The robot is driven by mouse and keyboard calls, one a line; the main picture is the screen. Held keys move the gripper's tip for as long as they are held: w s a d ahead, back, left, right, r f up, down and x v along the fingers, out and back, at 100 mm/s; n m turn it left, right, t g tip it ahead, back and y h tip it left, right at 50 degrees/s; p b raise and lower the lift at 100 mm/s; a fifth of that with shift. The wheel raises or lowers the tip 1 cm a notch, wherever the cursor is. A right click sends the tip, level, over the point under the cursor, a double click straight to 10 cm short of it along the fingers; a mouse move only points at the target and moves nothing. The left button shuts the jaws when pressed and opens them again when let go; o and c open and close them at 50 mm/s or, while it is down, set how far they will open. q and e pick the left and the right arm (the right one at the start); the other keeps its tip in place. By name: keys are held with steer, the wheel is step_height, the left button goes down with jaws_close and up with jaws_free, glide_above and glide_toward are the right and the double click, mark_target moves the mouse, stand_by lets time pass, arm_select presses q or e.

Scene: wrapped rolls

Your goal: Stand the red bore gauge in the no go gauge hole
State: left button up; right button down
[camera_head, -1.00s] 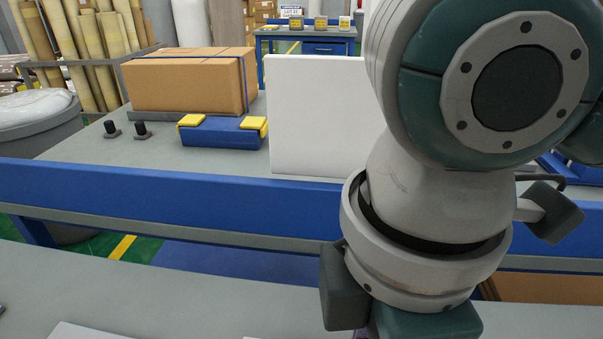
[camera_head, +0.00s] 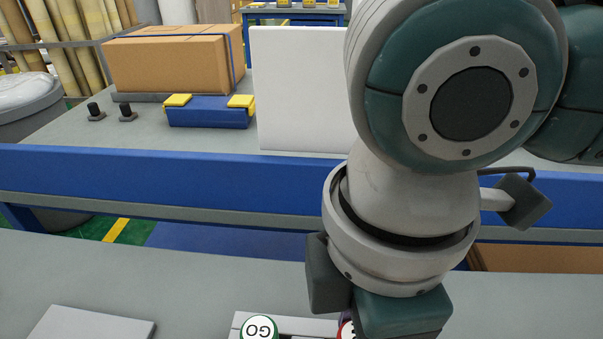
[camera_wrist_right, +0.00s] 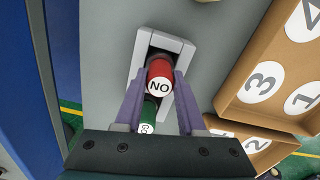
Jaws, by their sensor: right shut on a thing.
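The red bore gauge (camera_wrist_right: 160,69), its white end marked "NO", is held between the purple fingers of my right gripper (camera_wrist_right: 158,92). In the head view only a sliver of the red gauge (camera_head: 346,330) shows beside my wrist. The light grey gauge block (camera_wrist_right: 185,47) lies behind the red gauge in the wrist view, with a dark recess near the gauge. Whether the gauge's lower end is inside the hole is hidden. The green gauge (camera_head: 260,328), marked "GO", stands at the block's left part. My left gripper is out of view.
A pale flat plate (camera_head: 92,325) lies on the grey bench at left. Cardboard bins (camera_wrist_right: 262,88) with numbered discs are at the wrist view's right. A blue rail (camera_head: 150,180) edges the bench behind, which holds a carton (camera_head: 165,65) and a white panel (camera_head: 300,95).

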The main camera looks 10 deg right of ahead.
steer(key=shift+f, duration=0.3)
steer(key=shift+c, duration=2.1)
jaws_free()
arm_select(q)
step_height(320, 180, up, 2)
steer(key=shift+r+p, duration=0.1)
steer(key=shift+p, duration=1)
arm_select(e)
step_height(320, 180, up, 9)
steer(key=shift+r, duration=0.45)
